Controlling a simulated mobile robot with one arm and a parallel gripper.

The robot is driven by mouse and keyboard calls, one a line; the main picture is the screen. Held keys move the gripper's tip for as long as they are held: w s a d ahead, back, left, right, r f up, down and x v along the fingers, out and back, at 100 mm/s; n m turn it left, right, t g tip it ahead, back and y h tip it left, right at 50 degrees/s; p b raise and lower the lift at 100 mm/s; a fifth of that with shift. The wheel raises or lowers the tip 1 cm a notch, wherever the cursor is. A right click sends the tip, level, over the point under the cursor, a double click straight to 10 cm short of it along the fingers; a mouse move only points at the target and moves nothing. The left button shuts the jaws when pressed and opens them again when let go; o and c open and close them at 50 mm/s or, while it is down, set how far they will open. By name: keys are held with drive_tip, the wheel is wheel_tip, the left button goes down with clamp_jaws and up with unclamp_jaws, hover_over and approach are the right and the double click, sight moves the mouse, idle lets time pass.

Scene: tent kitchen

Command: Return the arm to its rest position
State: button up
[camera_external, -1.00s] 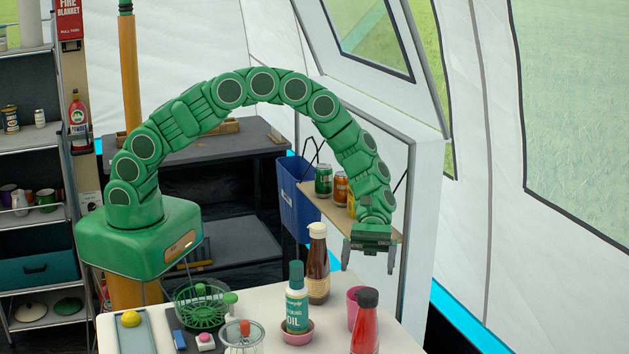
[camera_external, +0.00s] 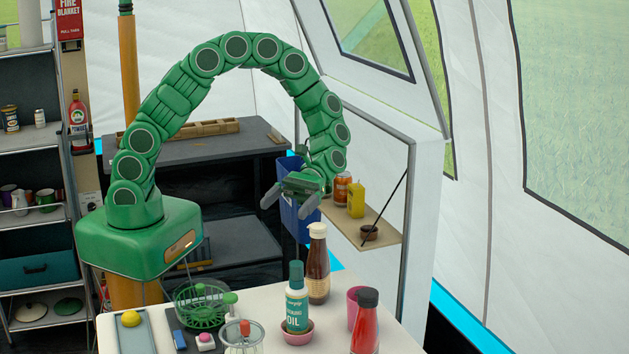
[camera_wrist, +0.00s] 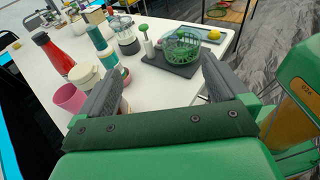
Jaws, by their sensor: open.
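My green arm arches up from its base and bends down to the right in the external view. My gripper (camera_external: 288,203) hangs in the air above the far side of the white table (camera_external: 255,302), in front of a blue bin (camera_external: 297,217). Its two grey fingers are spread apart with nothing between them. In the wrist view my gripper (camera_wrist: 160,88) is also open and empty, facing the table from a distance. It touches nothing that I can see.
A dark brown sauce bottle (camera_external: 318,262), an oil bottle (camera_external: 297,300), a red bottle (camera_external: 366,325) and a green basket (camera_external: 200,303) stand on the table. A fire extinguisher (camera_external: 78,120) hangs left.

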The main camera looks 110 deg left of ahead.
drive_tip(key=s+d+r+m+g+y, duration=0.25)
drive_tip(key=s+d+m+y, duration=0.2)
drive_tip(key=s, duration=0.25)
drive_tip(key=s+d+r+m+g+y, duration=0.2)
drive_tip(key=s+d+r+m+y, duration=0.25)
drive_tip(key=s, duration=0.35)
drive_tip(key=s+a+r+m+t+y, duration=0.2)
drive_tip(key=s+m+y, duration=0.1)
drive_tip(key=s, duration=0.4)
drive_tip(key=s+a+r+m+t+y, duration=0.2)
drive_tip(key=s+a+m+y, duration=0.1)
drive_tip(key=s, duration=0.3)
drive_tip(key=shift+s+r+m+y, duration=0.25)
drive_tip(key=shift+s+m+y, duration=0.1)
drive_tip(key=shift+m, duration=0.55)
drive_tip(key=shift+t, duration=0.25)
